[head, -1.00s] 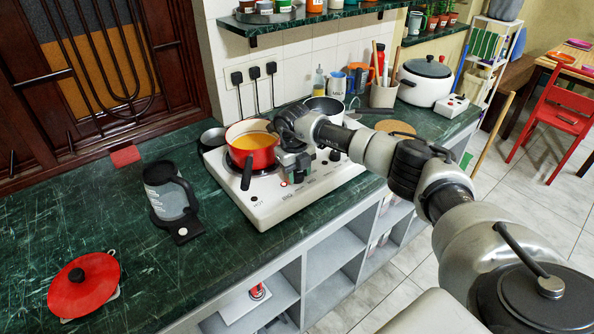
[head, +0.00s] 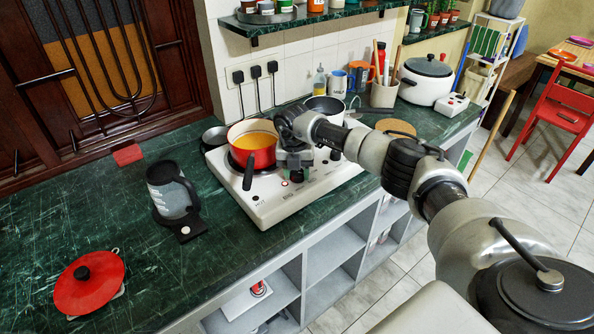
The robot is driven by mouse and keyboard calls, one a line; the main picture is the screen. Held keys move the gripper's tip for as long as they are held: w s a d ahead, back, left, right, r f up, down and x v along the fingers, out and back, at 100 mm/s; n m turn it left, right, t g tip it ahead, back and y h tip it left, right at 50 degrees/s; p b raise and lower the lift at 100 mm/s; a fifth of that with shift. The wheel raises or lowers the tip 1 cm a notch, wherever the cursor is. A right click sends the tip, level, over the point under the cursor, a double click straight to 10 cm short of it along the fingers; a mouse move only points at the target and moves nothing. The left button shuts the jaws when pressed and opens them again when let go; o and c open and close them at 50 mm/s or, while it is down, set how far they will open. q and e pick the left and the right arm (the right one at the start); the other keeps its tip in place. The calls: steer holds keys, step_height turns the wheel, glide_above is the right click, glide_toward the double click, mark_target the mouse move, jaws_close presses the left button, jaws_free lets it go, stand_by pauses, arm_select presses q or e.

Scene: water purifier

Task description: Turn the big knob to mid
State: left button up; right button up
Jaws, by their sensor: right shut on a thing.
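The white two-plate stove (head: 272,207) stands on the green counter, its control panel along the front edge. My right gripper (head: 295,174) points down at this panel, just right of the red pot. It is shut on the big knob, which the fingers hide almost wholly, so I cannot read its setting. A small red spot (head: 285,183) shows on the panel beside the fingers. My left gripper is not in view.
A red pot (head: 262,157) with orange content sits on the left plate, its black handle (head: 248,172) sticking out toward the front, close to my gripper. A steel pan (head: 325,105) stands behind my wrist. A dark jug (head: 170,192) and a red lid (head: 88,284) are on the left.

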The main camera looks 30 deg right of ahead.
mark_target(295, 172)
steer(key=shift+w+r, duration=0.1)
steer(key=shift+r, duration=0.05)
steer(key=o, duration=0.9)
steer(key=r, duration=0.3)
steer(key=r+b, duration=0.1)
steer(key=r, duration=0.6)
steer(key=shift+w+a+r+b, duration=0.15)
steer(key=shift+a+r+b, duration=0.1)
steer(key=shift+r+b, duration=0.1)
steer(key=shift+f, duration=0.15)
